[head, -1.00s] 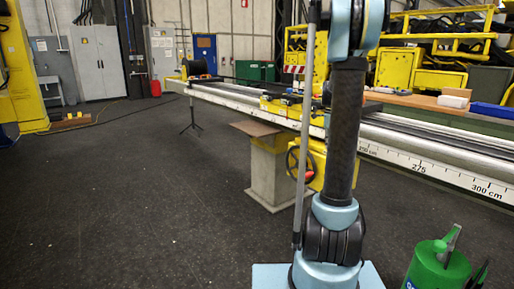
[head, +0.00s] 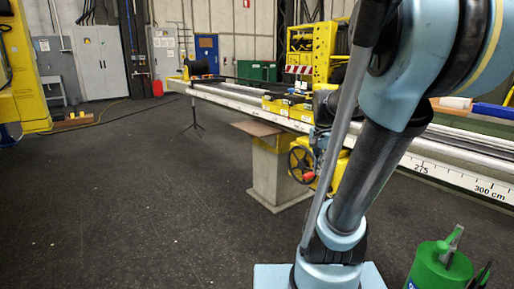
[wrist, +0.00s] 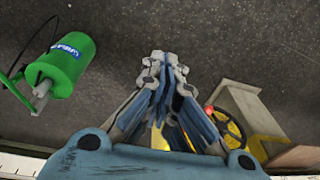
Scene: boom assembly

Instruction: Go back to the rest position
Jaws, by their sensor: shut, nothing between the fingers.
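My gripper (wrist: 163,62) shows in the wrist view, its fingers together with nothing between them, above dark floor. It is out of the head view. There, my blue and black arm rises from its light blue base plate and leans to the right, with its upper joint large at the upper right. The arm hides part of the long rail bench (head: 437,172) behind it.
A green canister (head: 437,268) stands right of my base and shows at the left of the wrist view (wrist: 76,66). The floor to the left is open.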

